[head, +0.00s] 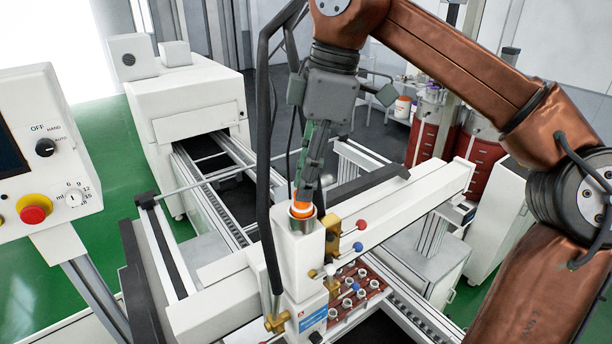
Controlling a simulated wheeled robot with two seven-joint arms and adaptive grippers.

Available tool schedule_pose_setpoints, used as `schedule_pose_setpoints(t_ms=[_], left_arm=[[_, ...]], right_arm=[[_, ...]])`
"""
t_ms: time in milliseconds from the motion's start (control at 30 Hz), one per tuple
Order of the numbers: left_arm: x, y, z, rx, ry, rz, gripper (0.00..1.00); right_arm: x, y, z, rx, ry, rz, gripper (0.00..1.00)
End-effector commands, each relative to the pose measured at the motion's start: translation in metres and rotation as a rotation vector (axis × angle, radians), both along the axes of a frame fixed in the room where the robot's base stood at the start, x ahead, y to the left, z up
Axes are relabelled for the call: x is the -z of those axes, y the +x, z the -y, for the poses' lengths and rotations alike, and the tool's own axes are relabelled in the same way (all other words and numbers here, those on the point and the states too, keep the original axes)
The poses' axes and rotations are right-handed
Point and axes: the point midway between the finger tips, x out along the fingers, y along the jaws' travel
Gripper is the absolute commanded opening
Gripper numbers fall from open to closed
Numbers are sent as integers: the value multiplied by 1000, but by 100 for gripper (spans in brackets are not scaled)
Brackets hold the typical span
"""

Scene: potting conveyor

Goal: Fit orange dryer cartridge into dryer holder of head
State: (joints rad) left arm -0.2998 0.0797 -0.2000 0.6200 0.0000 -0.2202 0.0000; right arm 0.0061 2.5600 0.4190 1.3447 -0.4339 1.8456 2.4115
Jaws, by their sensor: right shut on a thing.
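My right gripper (306,181) comes down from above and is shut on the orange dryer cartridge (301,210). The cartridge stands roughly upright at the grey metal ring of the dryer holder (302,223), on top of the white dispensing head (300,262). Its orange upper part shows above the ring. Its lower end is hidden by the holder, so I cannot tell how deep it sits. My left gripper is not in view.
A black hose (264,150) hangs just left of the gripper. Brass fittings and levers with red and blue knobs (359,224) stand right of the holder. A white beam (420,200) crosses behind. Below is a red tray with several small cups (372,285). A control panel (45,150) stands left.

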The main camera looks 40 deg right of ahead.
Motion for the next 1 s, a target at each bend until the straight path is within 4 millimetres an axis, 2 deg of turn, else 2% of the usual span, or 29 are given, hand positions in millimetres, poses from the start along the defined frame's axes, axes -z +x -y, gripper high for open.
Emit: schedule_pose_setpoints(t_ms=[33,67,333,667,1000], left_arm=[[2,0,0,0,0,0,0],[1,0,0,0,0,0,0],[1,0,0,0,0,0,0],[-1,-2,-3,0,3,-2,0],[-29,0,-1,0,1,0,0]], right_arm=[[2,0,0,0,0,0,0],[1,0,0,0,1,1,20],[1,0,0,0,0,0,39],[-2,0,0,0,0,0,39],[-40,0,0,0,0,1,39]])
